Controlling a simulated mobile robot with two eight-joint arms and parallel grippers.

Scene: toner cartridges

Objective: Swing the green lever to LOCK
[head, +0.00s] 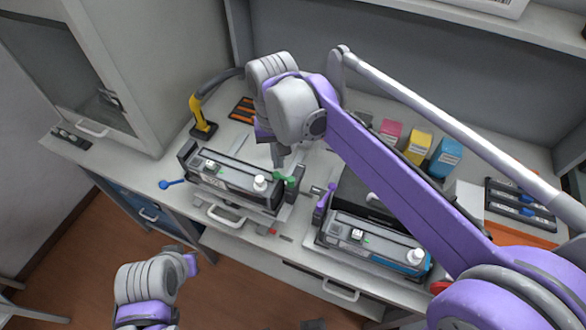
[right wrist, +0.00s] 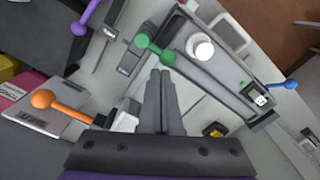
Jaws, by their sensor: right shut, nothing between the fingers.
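The green lever (head: 285,178) is at the right end of the left toner unit (head: 228,175), beside its white cap. In the right wrist view the green lever (right wrist: 155,48) has a ball end pointing up and left from its round hub. My right gripper (head: 280,162) is shut and empty, just above and behind the lever. In the right wrist view its fingertips (right wrist: 160,74) are close below the lever; I cannot tell whether they touch it. No LOCK mark is readable. My left gripper (head: 191,263) is low at the left, before the counter; its jaws are unclear.
A blue lever (head: 172,184) is at the unit's left end. A purple lever (head: 321,203) stands on the neighbouring unit (head: 370,243) at the right. An orange lever (right wrist: 58,103) shows in the right wrist view. Pink, yellow and blue boxes (head: 418,147) stand behind my right arm.

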